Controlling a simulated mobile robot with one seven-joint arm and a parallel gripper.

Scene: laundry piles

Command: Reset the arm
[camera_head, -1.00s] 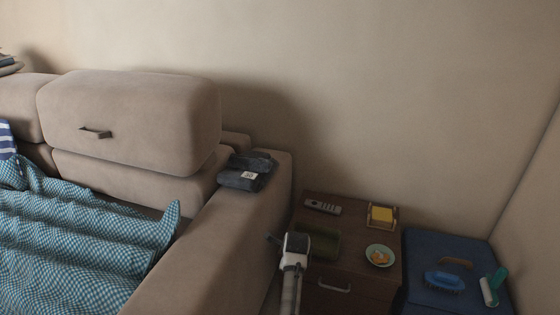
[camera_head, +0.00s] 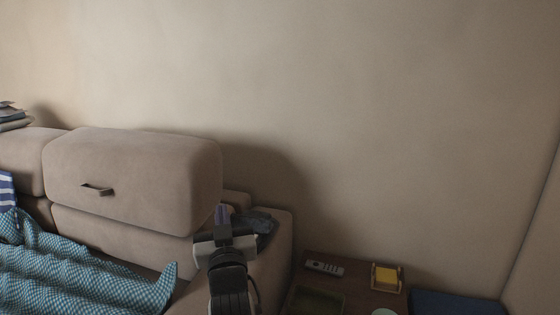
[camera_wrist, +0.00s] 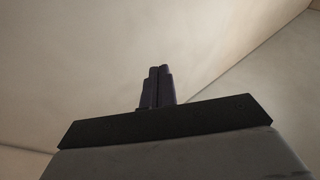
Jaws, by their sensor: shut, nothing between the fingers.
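My gripper (camera_head: 223,214) is raised in front of the right end of the sofa, in the head view. It points upward and partly covers the dark folded clothes (camera_head: 262,222) on the sofa arm. In the wrist view my gripper (camera_wrist: 158,72) shows its two dark fingers pressed together with nothing between them. Behind them are only bare wall and a ceiling corner.
The beige sofa (camera_head: 130,185) holds a teal checked blanket (camera_head: 80,265). At the lower right, a brown nightstand (camera_head: 355,285) carries a remote (camera_head: 324,267) and a yellow notepad holder (camera_head: 386,277). A blue box (camera_head: 455,303) stands beside it. The wall above is clear.

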